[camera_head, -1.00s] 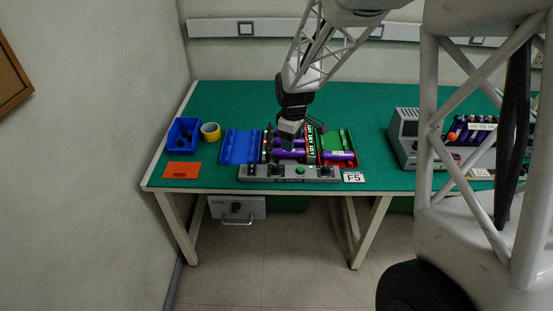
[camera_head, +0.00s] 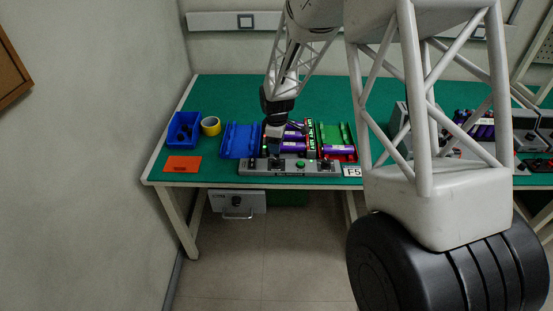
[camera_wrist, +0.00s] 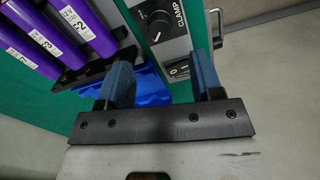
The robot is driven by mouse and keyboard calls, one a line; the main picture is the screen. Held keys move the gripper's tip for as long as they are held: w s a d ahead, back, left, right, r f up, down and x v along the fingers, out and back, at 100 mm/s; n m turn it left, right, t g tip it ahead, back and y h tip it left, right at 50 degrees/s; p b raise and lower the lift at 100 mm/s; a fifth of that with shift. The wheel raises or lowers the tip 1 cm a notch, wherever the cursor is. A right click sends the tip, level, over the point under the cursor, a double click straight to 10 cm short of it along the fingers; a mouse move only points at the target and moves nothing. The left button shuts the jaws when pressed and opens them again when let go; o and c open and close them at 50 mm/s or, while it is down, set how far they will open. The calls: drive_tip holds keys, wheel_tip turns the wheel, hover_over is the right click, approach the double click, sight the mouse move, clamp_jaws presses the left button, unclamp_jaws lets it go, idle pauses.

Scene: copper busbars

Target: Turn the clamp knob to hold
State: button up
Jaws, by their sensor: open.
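The clamp knob (camera_wrist: 159,27) shows in the wrist view as a round black knob with a pale pointer line, on a grey panel beside the word CLAMP. My gripper (camera_wrist: 163,72) has its two blue fingers apart with nothing between them. The knob lies beyond the fingertips, apart from them. The hold mark cannot be read. In the head view my gripper (camera_head: 276,156) is over the left part of the grey control panel (camera_head: 253,168), and it hides part of that panel.
A rocker switch (camera_wrist: 178,70) lies near the knob. Purple cells (camera_wrist: 85,32) lie at left in the wrist view. In the head view, a blue tray (camera_head: 240,141) and a green tray (camera_head: 336,136) flank the fixture. An orange card (camera_head: 182,164) lies at left.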

sight(276, 160)
drive_tip(key=shift+f, duration=0.1)
drive_tip(key=shift+f, duration=3.8)
drive_tip(key=c, duration=0.9)
